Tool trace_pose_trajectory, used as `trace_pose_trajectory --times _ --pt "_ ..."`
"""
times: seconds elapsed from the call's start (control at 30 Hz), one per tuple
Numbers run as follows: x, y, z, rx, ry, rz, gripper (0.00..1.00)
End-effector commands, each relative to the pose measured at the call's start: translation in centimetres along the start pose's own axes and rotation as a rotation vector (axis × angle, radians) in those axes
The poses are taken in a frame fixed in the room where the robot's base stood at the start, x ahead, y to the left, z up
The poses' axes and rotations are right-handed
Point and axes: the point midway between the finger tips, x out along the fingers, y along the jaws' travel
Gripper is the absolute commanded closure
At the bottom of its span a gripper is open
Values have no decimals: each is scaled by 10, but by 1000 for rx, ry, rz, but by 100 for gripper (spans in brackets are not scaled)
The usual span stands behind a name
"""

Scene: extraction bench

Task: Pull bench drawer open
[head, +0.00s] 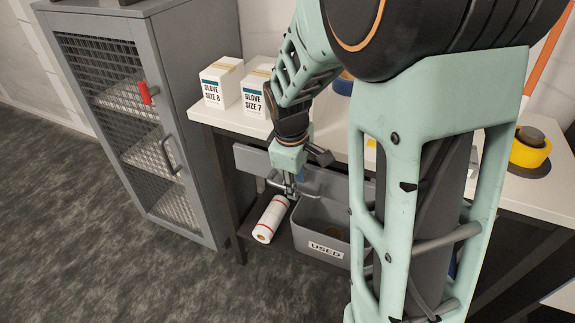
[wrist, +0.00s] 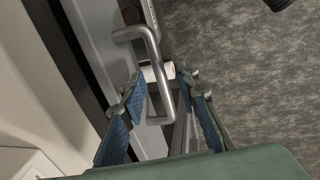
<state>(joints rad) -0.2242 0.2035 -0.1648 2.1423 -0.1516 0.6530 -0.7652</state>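The bench drawer has a grey front (head: 252,160) under the white bench top; it also shows in the wrist view (wrist: 97,22). Its metal bar handle (wrist: 152,45) stands out from the front. My gripper (wrist: 161,84) is open, with one blue-padded finger on each side of the handle's lower end. Gaps show between the bar and both pads, so it is not clasped. In the head view my gripper (head: 290,188) is in front of the drawer, and my arm hides the right part of the drawer. The drawer looks shut, though its edges are partly hidden.
A white paper roll (head: 271,219) and a grey bin marked USED (head: 325,249) are below the drawer. Glove boxes (head: 221,82) and a yellow tape roll (head: 530,149) sit on the bench top (head: 345,115). A mesh-door cabinet (head: 180,70) stands left; the floor in front is clear.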

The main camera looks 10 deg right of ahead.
Motion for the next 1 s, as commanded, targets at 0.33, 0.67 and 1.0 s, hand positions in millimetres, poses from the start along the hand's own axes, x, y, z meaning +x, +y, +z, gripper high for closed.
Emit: trace_pose_trajectory --times 0.33,0.67,1.0 --pt "15 0 0 2 1 0 71" --pt "14 0 0 2 1 0 94" --pt "14 0 0 2 1 0 100"
